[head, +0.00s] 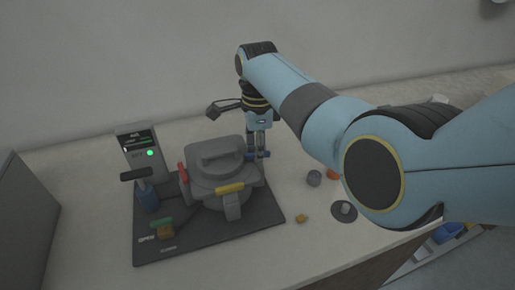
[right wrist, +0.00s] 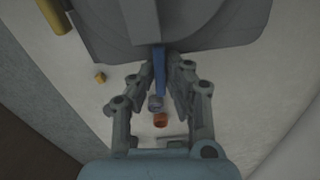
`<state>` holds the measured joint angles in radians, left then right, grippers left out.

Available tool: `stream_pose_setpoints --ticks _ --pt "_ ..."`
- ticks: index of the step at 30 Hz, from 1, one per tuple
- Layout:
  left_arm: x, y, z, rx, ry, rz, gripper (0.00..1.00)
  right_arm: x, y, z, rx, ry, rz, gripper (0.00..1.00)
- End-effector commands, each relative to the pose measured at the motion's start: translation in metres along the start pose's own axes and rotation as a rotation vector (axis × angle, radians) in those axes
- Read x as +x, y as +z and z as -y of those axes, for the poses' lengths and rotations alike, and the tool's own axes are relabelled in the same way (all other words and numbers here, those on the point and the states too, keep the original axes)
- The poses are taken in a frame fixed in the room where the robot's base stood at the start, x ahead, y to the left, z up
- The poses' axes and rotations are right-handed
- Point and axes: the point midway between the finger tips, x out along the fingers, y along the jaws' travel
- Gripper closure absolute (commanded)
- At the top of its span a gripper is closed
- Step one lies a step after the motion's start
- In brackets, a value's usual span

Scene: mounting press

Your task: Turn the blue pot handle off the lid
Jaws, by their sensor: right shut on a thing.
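The press (head: 219,170) has a round grey pot with a lid (head: 220,150) that carries a dark grip bar. A red handle (head: 183,174) sits at its left and a yellow handle (head: 230,188) at its front. The blue handle (head: 250,156) is at the pot's right side, partly hidden by my gripper. My right gripper (head: 258,155) reaches down beside the pot and is shut on the blue handle. In the right wrist view the blue handle (right wrist: 160,72) lies between the two fingers (right wrist: 163,85). My left gripper is not in view.
The press stands on a dark base plate (head: 190,243) with a display post (head: 138,150) showing a green light, a blue lever, and green and orange parts.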

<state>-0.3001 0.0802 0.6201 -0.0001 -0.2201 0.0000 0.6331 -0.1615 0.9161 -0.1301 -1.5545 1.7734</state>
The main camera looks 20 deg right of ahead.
Motion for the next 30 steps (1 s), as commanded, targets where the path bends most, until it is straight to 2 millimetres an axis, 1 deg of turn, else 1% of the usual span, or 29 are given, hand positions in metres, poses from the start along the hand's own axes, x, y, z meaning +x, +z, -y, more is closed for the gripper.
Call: stream_pose_setpoints --ticks 5,11,17,30 --pt "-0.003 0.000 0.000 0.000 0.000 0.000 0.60 -0.001 0.000 0.000 -0.025 0.001 0.000 1.00" --pt "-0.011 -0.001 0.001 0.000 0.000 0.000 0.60 -0.002 0.000 0.000 -0.117 0.001 0.000 1.00" --pt "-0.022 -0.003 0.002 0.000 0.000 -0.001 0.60 -0.003 0.000 0.000 -0.277 0.002 0.000 1.00" --pt "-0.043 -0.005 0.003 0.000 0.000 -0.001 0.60 -0.002 0.000 0.000 -0.696 0.000 0.001 1.00"
